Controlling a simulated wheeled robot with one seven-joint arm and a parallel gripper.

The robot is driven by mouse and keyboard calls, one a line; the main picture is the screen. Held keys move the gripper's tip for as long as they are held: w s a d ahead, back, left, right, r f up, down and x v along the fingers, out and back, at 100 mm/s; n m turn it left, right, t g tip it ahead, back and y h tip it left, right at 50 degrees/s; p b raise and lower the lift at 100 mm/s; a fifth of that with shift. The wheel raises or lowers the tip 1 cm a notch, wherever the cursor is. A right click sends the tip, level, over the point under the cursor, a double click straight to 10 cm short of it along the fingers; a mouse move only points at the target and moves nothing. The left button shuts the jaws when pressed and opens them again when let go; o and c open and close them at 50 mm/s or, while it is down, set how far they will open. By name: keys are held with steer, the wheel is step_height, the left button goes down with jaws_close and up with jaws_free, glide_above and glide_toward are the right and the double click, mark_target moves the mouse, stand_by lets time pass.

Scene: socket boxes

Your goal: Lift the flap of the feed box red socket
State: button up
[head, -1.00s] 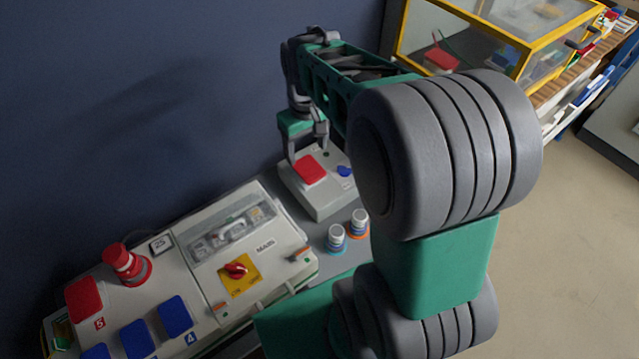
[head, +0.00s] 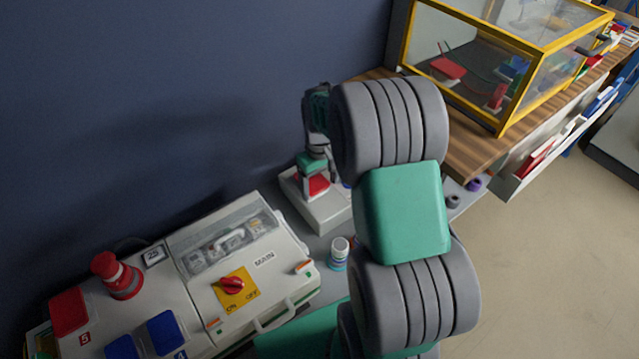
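The feed box (head: 322,212) is a small pale grey box beside the dark blue wall. Its red socket flap (head: 318,185) is on the top face and partly covered by my gripper. My gripper (head: 312,178) points down at the red flap, at or just above it; I cannot tell whether it touches. The fingers are small and partly hidden, so their opening is unclear. My arm hides the right part of the box.
The larger MAIN box (head: 265,262) stands at lower left with a red switch (head: 232,285), a red beacon (head: 117,275) and red and blue flaps. A small bottle (head: 339,252) stands near the feed box. A yellow-framed case (head: 480,60) is at upper right.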

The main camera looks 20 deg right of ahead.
jaws_close()
stand_by(0.7)
